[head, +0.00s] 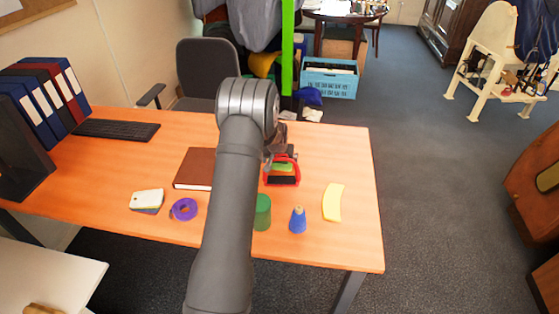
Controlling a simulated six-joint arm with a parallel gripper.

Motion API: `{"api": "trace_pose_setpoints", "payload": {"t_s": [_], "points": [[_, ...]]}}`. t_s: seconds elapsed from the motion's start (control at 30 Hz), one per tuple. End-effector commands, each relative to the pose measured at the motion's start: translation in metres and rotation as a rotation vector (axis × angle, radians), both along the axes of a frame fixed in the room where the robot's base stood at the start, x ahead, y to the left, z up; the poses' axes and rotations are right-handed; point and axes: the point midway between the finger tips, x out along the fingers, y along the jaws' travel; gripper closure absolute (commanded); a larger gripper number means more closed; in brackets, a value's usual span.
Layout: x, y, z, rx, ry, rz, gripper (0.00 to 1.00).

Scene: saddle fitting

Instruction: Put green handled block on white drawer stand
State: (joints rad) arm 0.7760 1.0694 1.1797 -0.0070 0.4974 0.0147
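A small item with a red arch-shaped frame, a green part (283,167) and a black part stands on the orange wooden desk (340,155), right of the middle. The green part may be the green handled block, but it is too small to be sure. My gripper (283,152) is just behind and above this item, partly hidden by my own arm. I cannot tell whether its fingers touch the item or how far they are open. No white drawer stand can be made out for certain; a white-topped piece of furniture (55,265) shows at the lower left, its front cut off.
Near the desk's front are a green cylinder (262,212), a blue cone (298,221), a yellow curved piece (333,202), purple tape (184,209) and a white-topped small stack (147,198). The desk's right end is clear.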

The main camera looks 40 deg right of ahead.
Motion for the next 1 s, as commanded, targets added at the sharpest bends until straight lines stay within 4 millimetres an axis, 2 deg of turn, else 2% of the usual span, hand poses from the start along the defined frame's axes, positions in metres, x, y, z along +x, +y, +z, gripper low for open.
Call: {"api": "trace_pose_setpoints", "payload": {"t_s": [0.27,0.37,0.7,0.9,1.0], "points": [[-0.001,0.001,0.010,-0.001,-0.001,0.000,0.00],[-0.005,0.005,0.023,-0.001,-0.001,0.000,0.00],[-0.023,0.022,0.083,-0.001,-0.001,0.000,0.00],[-0.030,0.030,0.106,0.000,0.000,0.000,0.00],[-0.032,0.032,0.111,0.001,0.001,0.000,0.00]]}}
